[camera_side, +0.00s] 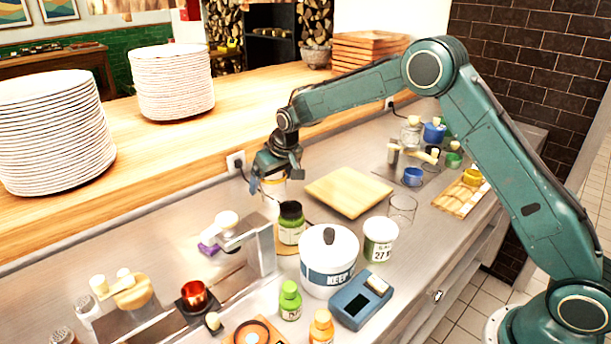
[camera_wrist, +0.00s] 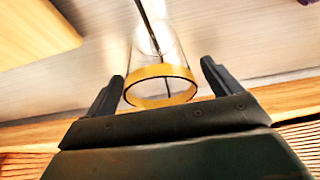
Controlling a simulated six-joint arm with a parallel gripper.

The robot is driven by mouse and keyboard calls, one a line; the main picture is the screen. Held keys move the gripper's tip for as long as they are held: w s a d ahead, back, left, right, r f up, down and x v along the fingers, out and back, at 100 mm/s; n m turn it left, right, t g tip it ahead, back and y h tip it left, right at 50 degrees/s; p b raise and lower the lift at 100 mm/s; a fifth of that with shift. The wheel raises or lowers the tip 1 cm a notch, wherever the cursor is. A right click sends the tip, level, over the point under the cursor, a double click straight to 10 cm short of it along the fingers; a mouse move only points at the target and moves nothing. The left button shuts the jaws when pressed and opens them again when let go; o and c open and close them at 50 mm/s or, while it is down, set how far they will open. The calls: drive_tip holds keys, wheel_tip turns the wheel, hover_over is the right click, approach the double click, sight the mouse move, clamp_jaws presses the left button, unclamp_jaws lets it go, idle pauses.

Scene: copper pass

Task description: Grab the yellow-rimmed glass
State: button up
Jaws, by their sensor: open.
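The yellow-rimmed glass (camera_wrist: 160,85) is clear with a broad yellow band at its rim. In the wrist view it stands between the two fingers of my gripper (camera_wrist: 161,82), with a gap on each side. In the side view the glass (camera_side: 272,187) stands on the steel counter by the wooden ledge, and my gripper (camera_side: 268,177) is at its top. My gripper is open. The side view partly hides the fingers, and a green jar with a black lid covers the lower front of the glass.
The green jar (camera_side: 291,224) stands close in front of the glass. A wooden board (camera_side: 348,191) lies to the right. A white KEEP pot (camera_side: 328,262) and a white tub (camera_side: 380,240) stand nearer. A clear empty glass (camera_side: 403,208) is farther right. The raised wooden ledge (camera_side: 215,125) runs behind.

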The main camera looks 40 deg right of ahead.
drive_tip(key=shift+w+f, duration=0.25)
drive_tip(key=shift+f, duration=0.3)
drive_tip(key=c, duration=1.2)
drive_tip(key=shift+r, duration=0.2)
wheel_tip(320, 180, up, 20)
drive_tip(key=shift+f, duration=0.15)
idle(0.3)
